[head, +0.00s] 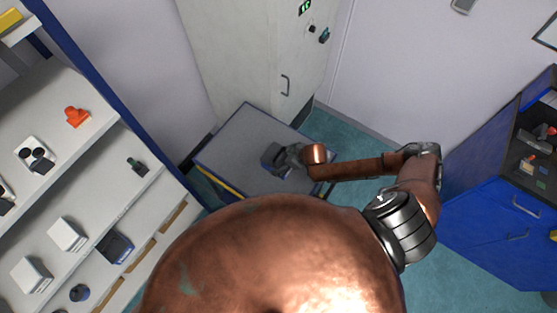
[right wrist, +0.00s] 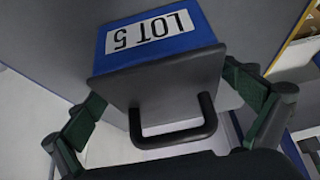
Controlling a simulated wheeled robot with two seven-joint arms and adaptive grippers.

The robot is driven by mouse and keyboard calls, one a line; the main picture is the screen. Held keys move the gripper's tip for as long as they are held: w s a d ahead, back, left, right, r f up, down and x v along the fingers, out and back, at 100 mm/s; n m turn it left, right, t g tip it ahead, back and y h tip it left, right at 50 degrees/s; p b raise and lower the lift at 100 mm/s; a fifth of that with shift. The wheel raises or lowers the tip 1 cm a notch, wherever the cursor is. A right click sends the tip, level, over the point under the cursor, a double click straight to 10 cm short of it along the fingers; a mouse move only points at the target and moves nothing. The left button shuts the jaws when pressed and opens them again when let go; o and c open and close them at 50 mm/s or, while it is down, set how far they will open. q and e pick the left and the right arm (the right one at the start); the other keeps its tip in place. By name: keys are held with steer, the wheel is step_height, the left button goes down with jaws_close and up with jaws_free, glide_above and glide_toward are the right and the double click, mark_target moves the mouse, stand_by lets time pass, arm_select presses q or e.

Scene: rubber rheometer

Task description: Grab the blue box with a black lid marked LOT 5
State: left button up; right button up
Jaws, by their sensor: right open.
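The blue box (right wrist: 160,36) with a black lid (right wrist: 160,85) is large in the right wrist view. Its white label reads LOT 5, upside down in the picture, and a black loop handle (right wrist: 180,137) stands on the lid. In the head view the box (head: 270,157) is a small dark shape on the grey cart top, partly hidden by the gripper. My right gripper (head: 288,158) is open, with its green-padded fingers on either side of the lid. The right pad looks very close to the lid edge; I cannot tell if it touches. My left gripper is out of view.
The grey cart top (head: 240,135) is otherwise bare, with a tall pale cabinet (head: 240,60) behind it. White shelves (head: 75,150) with several small items stand at the left. A blue cabinet (head: 500,215) stands at the right.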

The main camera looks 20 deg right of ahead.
mark_target(277, 161)
steer(key=shift+a+x, duration=0.15)
steer(key=shift+x, duration=0.85)
steer(key=shift+a+x, duration=0.15)
steer(key=shift+x, duration=0.8)
steer(key=shift+r, duration=0.15)
steer(key=c, duration=1.9)
steer(key=shift+w, duration=0.1)
steer(key=shift+c, duration=0.2)
